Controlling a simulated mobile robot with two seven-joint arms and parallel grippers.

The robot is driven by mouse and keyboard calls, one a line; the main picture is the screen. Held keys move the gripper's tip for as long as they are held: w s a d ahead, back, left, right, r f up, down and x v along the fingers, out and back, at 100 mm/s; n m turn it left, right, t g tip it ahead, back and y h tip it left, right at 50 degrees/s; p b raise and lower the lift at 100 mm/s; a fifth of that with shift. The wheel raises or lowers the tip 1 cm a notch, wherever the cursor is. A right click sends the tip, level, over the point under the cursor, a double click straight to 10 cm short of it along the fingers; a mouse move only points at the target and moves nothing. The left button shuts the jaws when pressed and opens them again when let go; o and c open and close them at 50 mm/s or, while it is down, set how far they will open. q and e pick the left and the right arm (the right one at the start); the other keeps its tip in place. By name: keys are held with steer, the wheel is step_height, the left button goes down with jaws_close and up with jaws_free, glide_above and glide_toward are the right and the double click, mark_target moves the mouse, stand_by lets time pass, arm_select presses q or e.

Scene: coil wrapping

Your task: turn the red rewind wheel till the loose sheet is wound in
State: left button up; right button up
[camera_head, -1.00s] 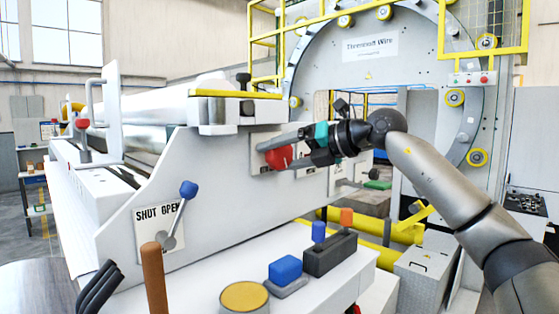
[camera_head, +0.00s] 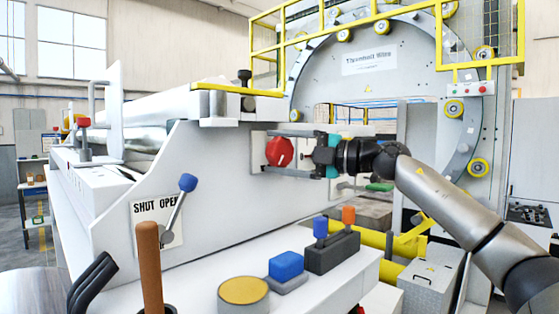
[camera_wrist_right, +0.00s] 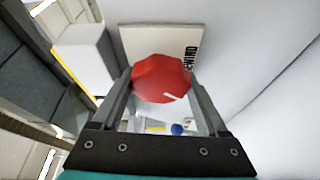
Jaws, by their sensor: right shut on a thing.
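The red rewind wheel (camera_head: 279,152) is a faceted knob with a white mark, on a plate on the machine's pale side panel. My right gripper (camera_head: 270,153) reaches it from the right and is shut on it, one finger above and one below. In the right wrist view the wheel (camera_wrist_right: 161,79) sits between the two fingers, before a plate whose lettering is partly hidden. A silvery roll (camera_head: 147,137) lies behind the side panel at the left. I cannot make out a loose sheet. My left gripper is not in view.
A blue-knobbed lever (camera_head: 187,183) stands by a SHUT/OPEN plate (camera_head: 148,213). The front ledge holds a blue block (camera_head: 286,267), a dark box (camera_head: 331,252), a yellow-topped cylinder (camera_head: 243,291) and a brown upright handle (camera_head: 149,265). A large ring frame (camera_head: 405,70) stands behind.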

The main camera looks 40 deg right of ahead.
steer(key=shift+m+t+b, duration=1)
steer(key=shift+m, duration=1.4)
steer(key=o, duration=1.3)
steer(key=shift+c, duration=0.2)
